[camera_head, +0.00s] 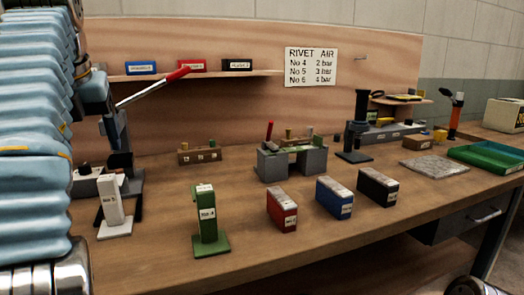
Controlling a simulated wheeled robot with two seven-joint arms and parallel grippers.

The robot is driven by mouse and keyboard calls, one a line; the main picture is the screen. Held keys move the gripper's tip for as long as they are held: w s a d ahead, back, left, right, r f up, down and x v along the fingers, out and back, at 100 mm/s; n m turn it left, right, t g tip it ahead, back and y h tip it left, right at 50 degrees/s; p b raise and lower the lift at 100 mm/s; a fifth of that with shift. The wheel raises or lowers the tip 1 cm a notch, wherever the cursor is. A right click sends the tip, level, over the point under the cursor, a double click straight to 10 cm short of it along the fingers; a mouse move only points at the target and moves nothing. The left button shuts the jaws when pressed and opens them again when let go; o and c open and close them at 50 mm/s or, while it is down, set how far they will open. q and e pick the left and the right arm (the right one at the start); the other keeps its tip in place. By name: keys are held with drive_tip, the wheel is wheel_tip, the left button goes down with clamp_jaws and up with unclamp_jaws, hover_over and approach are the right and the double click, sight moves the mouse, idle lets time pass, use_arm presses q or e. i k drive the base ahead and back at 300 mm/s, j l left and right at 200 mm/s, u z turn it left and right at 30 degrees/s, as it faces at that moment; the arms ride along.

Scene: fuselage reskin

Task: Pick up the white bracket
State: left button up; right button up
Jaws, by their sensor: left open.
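The white bracket (114,208) stands upright on its flat white base at the left of the bench, with a label near its top. Dark parts show close beside and behind it. My left arm fills the left edge, and the silver end by my left gripper (40,278) is at the bottom left corner, nearer the camera than the bracket and apart from it in the picture. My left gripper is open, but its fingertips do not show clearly. A silver part of my right arm (472,287) shows at the bottom right edge; its jaws cannot be made out.
A green bracket (208,222) stands right of the white one. Red (282,209), blue (334,198) and black (378,187) boxes follow to the right. A red-handled lever (150,88) rises behind the white bracket. Bare bench lies along the front.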

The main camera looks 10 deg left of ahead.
sight(116, 224)
drive_tip(key=k, duration=1.5)
